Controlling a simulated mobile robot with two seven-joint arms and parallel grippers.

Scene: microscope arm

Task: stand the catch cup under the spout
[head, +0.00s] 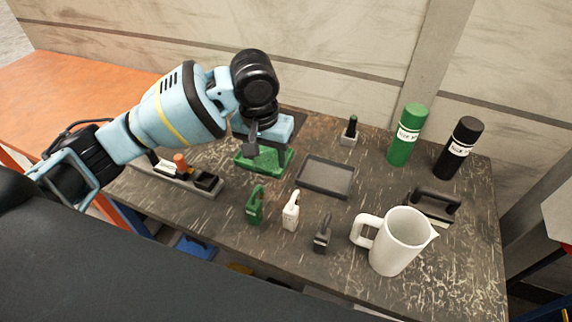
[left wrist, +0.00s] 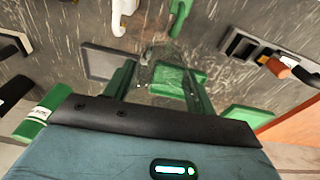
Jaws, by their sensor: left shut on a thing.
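My left gripper (head: 264,153) hangs over the back middle of the bench, pointing down. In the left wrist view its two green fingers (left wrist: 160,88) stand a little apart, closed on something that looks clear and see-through. I cannot make out its full outline or whether it is the catch cup. A green patch (left wrist: 180,78) shows between the fingers. A white jug (head: 396,243) with a pouring lip stands at the front right. I cannot tell whether that lip is the spout meant. My right gripper is out of view.
A grey tray (head: 326,176) lies right of my left gripper. Small green (head: 254,206), white (head: 291,211) and dark (head: 322,235) handled items stand in front. Green (head: 406,135) and black (head: 459,148) bottles stand at the back right. A dark rack (head: 180,178) lies left.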

